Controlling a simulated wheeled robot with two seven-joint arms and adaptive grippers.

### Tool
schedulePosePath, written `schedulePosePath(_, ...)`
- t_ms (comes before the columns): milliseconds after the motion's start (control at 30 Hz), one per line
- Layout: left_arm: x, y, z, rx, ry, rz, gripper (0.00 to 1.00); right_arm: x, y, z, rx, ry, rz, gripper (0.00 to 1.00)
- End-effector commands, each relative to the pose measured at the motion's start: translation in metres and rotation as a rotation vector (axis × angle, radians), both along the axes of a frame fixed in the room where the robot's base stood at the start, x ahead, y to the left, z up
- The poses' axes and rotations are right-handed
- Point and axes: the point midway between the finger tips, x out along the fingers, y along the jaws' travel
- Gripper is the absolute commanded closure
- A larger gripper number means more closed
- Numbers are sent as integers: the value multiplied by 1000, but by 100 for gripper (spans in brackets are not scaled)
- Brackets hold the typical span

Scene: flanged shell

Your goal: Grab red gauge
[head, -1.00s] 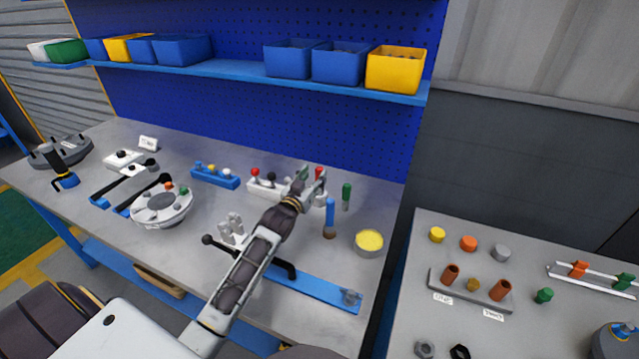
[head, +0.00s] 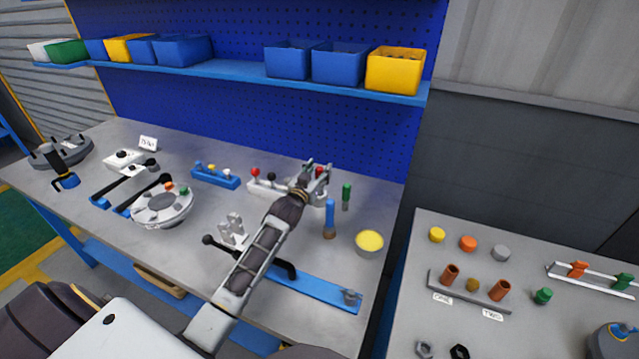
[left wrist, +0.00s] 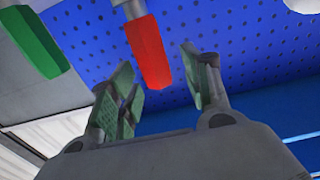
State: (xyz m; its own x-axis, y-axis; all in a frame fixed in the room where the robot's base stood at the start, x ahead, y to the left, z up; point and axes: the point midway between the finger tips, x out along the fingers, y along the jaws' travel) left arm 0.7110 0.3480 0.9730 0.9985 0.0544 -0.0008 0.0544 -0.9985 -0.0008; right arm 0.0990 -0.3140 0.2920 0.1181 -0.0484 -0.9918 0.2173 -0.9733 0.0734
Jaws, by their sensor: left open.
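A red gauge (left wrist: 148,52) shows in the left wrist view as a red grip on a pale grey stem, between and just beyond the fingertips. My left gripper (left wrist: 165,78) is open around its line, and I see no clear contact. In the head view my left gripper (head: 318,172) is over the back of the bench at the right, and it hides most or all of the red gauge. A green-handled piece (left wrist: 32,42) is left of the red one in the wrist view. My right gripper is not in view.
A white block with a red knob (head: 254,172) stands left of the gripper. A green-handled tool (head: 346,195), a blue-handled tool (head: 329,216) and a yellow-topped tin (head: 369,242) stand to the right. A blue shelf (head: 240,72) with bins runs above.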

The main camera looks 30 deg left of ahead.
Motion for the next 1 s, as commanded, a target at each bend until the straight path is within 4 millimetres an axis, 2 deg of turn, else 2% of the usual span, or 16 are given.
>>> schedulePosePath(200,9,0,0,0,0,-1,52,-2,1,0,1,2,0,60)
schedulePosePath(667,9,0,0,0,0,-1,52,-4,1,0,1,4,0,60)
schedulePosePath(1000,9,0,0,-1,0,0,94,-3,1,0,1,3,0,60)
